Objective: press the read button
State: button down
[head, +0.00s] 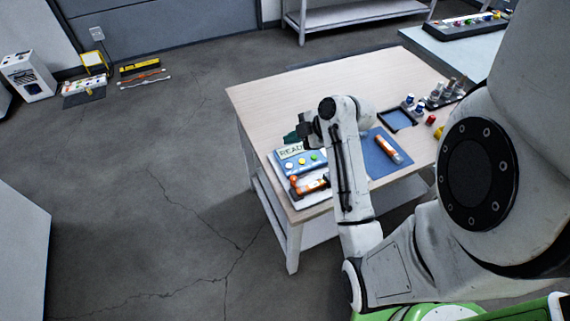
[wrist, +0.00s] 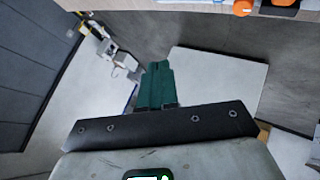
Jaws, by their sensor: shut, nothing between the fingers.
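A blue and white device (head: 286,160) marked READ stands near the front left edge of the table. It carries a row of small round buttons (head: 301,161), among them white, yellow and green ones. I cannot tell from the marking which one is the read button. My gripper (head: 291,137) is above the back left of the device in the head view, with its dark green fingers apart from the buttons. In the wrist view its green fingers (wrist: 157,72) are shut with nothing between them. My forearm hides the device's right side.
The wooden table (head: 285,92) has clear room at its back left. An orange-handled item (head: 310,185) lies in front of the device. A blue mat (head: 375,165) with an orange and white tube (head: 388,147) lies right of my forearm. A dark tray (head: 396,119) is behind.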

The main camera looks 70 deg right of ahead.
aim_at(292, 167)
jog(key=shift+f, duration=0.1)
notch_tip(292, 167, down, 9)
jog(key=b, duration=0.7)
jog(key=shift+r, duration=0.2)
dwell(1.8)
jog(key=shift+f+b, duration=0.3)
jog(key=shift+f, duration=0.1)
jog(key=shift+f+b, duration=0.3)
jog(key=shift+f, duration=0.1)
dwell(0.6)
jog(key=shift+r, duration=0.1)
jog(key=shift+r+p, duration=0.7)
